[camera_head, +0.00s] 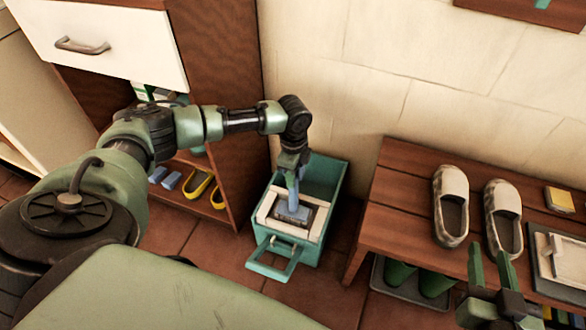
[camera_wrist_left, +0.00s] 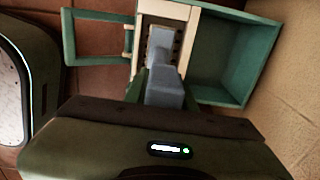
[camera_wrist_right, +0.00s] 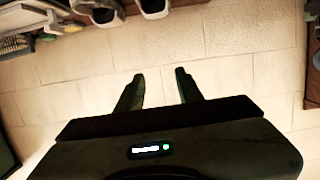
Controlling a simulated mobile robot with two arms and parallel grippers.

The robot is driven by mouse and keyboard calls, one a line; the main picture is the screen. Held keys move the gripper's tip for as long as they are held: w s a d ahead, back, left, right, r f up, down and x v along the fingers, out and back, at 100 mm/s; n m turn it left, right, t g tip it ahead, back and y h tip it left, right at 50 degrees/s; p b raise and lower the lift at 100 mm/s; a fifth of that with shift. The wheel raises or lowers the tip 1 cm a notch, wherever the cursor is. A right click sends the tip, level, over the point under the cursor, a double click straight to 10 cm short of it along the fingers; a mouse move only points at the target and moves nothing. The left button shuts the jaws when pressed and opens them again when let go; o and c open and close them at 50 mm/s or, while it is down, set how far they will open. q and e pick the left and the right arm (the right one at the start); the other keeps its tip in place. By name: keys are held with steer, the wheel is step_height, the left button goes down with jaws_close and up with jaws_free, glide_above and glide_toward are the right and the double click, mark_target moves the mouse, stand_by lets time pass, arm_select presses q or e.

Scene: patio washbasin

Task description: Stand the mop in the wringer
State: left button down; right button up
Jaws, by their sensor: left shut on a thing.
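The teal bucket (camera_head: 324,182) stands on the floor between the wooden cabinet and the bench. A cream wringer frame (camera_head: 266,212) with a dark perforated opening sits over its front part. My left gripper (camera_head: 292,174) points down above the wringer, shut on the blue-grey mop (camera_head: 293,211). In the left wrist view the mop's handle (camera_wrist_left: 166,92) sits between the fingers, and its lower end lies over or in the wringer opening (camera_wrist_left: 178,46); the exact depth is unclear. My right gripper (camera_head: 492,268) is open and empty near the bench; its parted fingers show in the right wrist view (camera_wrist_right: 158,92).
The bench (camera_head: 400,190) at right holds slippers (camera_head: 451,205), a yellow sponge-like item (camera_head: 559,200) and a tray. Dark green boots (camera_head: 398,274) stand beneath it. The cabinet (camera_head: 225,80) at left has yellow shoes (camera_head: 198,184) on a shelf. The bucket's teal handle (camera_head: 270,262) projects forward.

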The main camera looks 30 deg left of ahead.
arm_select(q)
steer(key=c, duration=1.1)
jaws_free()
